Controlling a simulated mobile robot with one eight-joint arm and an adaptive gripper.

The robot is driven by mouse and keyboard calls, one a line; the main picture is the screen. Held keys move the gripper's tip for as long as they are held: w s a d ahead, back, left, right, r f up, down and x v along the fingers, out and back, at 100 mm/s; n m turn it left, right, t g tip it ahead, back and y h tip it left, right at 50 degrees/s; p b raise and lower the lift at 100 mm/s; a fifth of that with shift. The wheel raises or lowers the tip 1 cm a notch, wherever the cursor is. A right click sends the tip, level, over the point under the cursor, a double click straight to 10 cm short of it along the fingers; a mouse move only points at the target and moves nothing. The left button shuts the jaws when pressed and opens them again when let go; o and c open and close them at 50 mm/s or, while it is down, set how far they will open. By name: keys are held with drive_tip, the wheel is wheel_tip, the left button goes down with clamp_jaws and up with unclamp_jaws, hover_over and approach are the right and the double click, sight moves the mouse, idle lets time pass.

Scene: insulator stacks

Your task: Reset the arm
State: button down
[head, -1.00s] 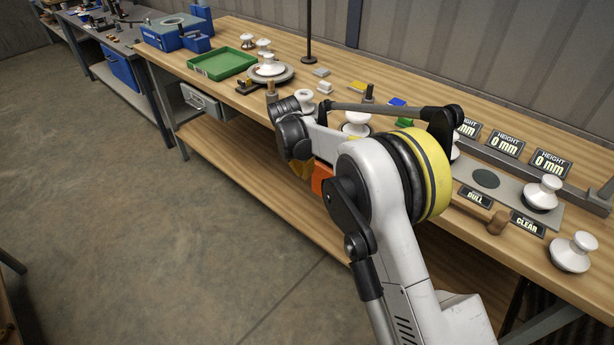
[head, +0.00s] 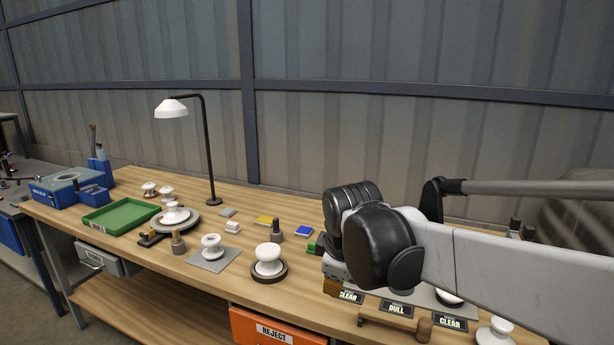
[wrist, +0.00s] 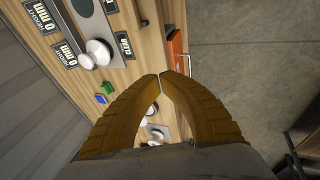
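My gripper (wrist: 160,75) shows in the wrist view with its two brown-yellow ribbed fingers meeting at the tips and nothing visible between them. In the head view my arm reaches in from the right, over the right part of the bench, and its black wrist joint is in front. There only a small piece of a finger (head: 331,287) shows below the wrist, and the rest of the gripper is hidden. The gripper appears empty and clear of the insulators.
An orange reject bin (head: 275,326) is at the front edge. A corrugated wall stands behind.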

drive_tip(key=s+d+f+m+t, duration=0.1)
drive_tip(key=s+d+f+m, duration=0.1)
drive_tip(key=s+d+m, duration=0.4)
drive_tip(key=s+d+f+m+t, duration=0.1)
drive_tip(key=s+d+m, duration=0.6)
drive_tip(key=s, duration=0.6)
drive_tip(key=shift+f+m, duration=0.4)
drive_tip(key=shift+d, duration=0.1)
